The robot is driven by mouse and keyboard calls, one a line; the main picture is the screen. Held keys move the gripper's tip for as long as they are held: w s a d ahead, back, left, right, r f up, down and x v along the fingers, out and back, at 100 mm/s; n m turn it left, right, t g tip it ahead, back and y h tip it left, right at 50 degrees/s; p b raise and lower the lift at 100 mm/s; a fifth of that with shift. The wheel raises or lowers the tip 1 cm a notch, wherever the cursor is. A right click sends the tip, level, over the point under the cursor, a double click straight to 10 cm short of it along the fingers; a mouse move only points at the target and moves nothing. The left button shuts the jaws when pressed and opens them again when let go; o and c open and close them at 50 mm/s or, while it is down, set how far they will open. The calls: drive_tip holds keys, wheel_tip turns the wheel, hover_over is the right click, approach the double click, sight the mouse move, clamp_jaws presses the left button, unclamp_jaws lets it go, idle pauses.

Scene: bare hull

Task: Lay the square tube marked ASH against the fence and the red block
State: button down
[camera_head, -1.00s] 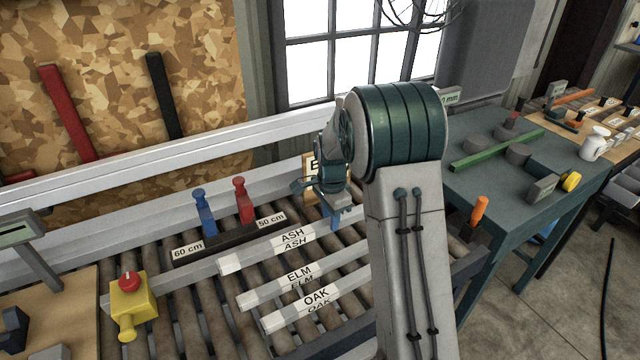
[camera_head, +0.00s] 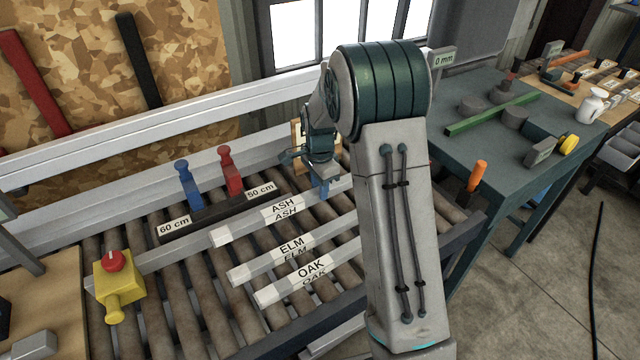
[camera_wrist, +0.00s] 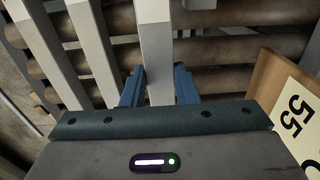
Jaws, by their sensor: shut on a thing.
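The ASH square tube (camera_head: 268,220), pale grey with a white labelled left end, lies along the rollers in front of the dark bar. My gripper (camera_head: 322,190) is shut on it near its right part; the wrist view shows the tube (camera_wrist: 155,55) between my blue fingers (camera_wrist: 158,90). The red block (camera_head: 230,172) stands at the 50 cm label, behind the tube. A low grey rail (camera_head: 150,264), apparently the fence, runs left of the tube's end. I cannot tell whether tube and rail touch, or whether the tube is slightly raised.
The ELM (camera_head: 290,255) and OAK (camera_head: 305,280) tubes lie in front of ASH. A blue block (camera_head: 187,184) stands at 60 cm. A yellow block with a red knob (camera_head: 117,288) is at the left. A wooden board marked 55 (camera_wrist: 290,105) stands close beside my gripper.

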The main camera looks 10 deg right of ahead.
sight(316, 194)
drive_tip(key=shift+f+b, duration=1.35)
drive_tip(key=shift+f, duration=0.85)
drive_tip(key=shift+w+a, duration=0.3)
drive_tip(key=shift+w, duration=0.6)
drive_tip(key=shift+w+d, duration=0.2)
drive_tip(key=shift+d, duration=0.35)
drive_tip(key=shift+w+d, duration=0.15)
drive_tip(key=shift+d, duration=0.4)
drive_tip(key=c, duration=1.1)
unclamp_jaws()
drive_tip(key=shift+o, duration=0.2)
wheel_tip(316, 194, up, 14)
